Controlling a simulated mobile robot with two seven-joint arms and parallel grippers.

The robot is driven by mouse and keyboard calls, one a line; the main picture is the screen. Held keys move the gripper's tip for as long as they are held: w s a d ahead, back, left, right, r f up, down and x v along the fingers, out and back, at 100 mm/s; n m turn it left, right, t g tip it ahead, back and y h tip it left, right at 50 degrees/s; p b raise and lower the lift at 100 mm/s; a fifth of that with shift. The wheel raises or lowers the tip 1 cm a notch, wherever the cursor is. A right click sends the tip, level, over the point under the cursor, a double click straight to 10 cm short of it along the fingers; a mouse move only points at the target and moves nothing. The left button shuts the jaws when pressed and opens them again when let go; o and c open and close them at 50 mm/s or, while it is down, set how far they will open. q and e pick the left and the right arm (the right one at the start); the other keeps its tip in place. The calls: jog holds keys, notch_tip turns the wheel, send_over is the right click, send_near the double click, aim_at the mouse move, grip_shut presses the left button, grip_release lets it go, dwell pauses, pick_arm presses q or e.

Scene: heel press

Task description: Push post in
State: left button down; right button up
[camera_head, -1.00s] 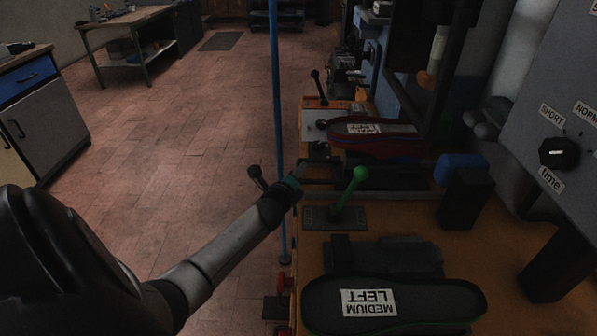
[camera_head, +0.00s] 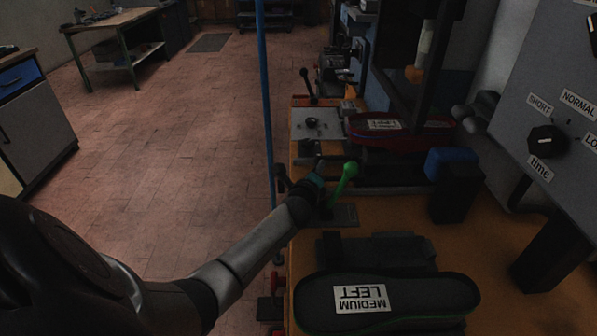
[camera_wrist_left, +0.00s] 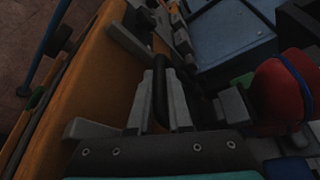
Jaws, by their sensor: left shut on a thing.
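The post appears to be a dark bar in the left wrist view (camera_wrist_left: 161,92), running between the two grey fingers. My left gripper (camera_wrist_left: 158,105) is shut on this bar. In the head view, my left gripper (camera_head: 319,170) is at the left end of the dark carriage (camera_head: 385,172), beside the green-knobbed lever (camera_head: 347,178). The red last (camera_head: 405,135) with a dark, labelled top sits above the carriage. It also shows in the left wrist view (camera_wrist_left: 278,92) at the right. The bar's far end is hard to make out. My right gripper is not in view.
A dark last labelled MEDIUM LEFT (camera_head: 440,290) lies on the orange bench (camera_head: 470,250) in front. A blue block (camera_head: 447,163) stands right of the carriage. A grey control panel (camera_head: 550,90) is at right. A blue pole (camera_head: 264,100) stands left of the bench.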

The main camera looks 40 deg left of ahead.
pick_arm(q)
jog(key=shift+w+d, duration=0.15)
jog(key=shift+d, duration=0.05)
jog(key=c, duration=0.8)
grip_release()
jog(key=shift+c, duration=0.2)
jog(key=shift+f, duration=0.1)
